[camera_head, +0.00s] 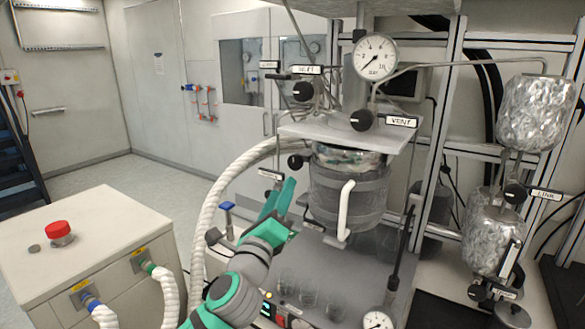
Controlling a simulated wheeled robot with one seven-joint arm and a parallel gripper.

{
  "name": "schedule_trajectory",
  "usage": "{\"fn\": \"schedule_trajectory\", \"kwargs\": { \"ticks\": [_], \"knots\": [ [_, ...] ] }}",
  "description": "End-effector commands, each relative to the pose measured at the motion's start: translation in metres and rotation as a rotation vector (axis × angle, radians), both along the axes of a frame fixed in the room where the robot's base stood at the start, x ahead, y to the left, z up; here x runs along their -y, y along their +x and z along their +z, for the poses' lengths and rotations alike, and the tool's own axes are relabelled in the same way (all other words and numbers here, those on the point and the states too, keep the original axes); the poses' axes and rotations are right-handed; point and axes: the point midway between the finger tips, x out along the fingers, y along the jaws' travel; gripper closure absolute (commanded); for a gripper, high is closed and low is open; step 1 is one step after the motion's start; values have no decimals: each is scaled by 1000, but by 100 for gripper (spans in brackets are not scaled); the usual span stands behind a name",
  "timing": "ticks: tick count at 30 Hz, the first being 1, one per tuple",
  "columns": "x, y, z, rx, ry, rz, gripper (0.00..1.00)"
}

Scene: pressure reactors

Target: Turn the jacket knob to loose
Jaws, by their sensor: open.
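A black knob (295,161) sits at the upper left of the jacketed reactor vessel (345,190). A small label (270,174), too small to read surely, is just left of and below it. I take this as the jacket knob, but cannot confirm it or read its setting. My teal gripper (280,189) is open and empty. Its two fingers point up, below and slightly left of the knob, and look apart from it.
A white braided hose (203,205) arches left of my gripper towards the vessel. A white vessel handle (345,208) is to the right. Above are the vent knob (362,120), inlet knob (303,91) and pressure gauge (375,57). A cabinet (75,235) with a red button (59,230) stands at left.

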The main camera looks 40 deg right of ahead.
Motion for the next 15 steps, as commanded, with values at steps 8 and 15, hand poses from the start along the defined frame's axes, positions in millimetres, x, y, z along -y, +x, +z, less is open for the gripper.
{"fn": "schedule_trajectory", "kwargs": {
  "ticks": [8,15],
  "knots": [
    [23,17,7,4,9,1,58],
    [55,43,19,4,8,1,58]
  ]
}}
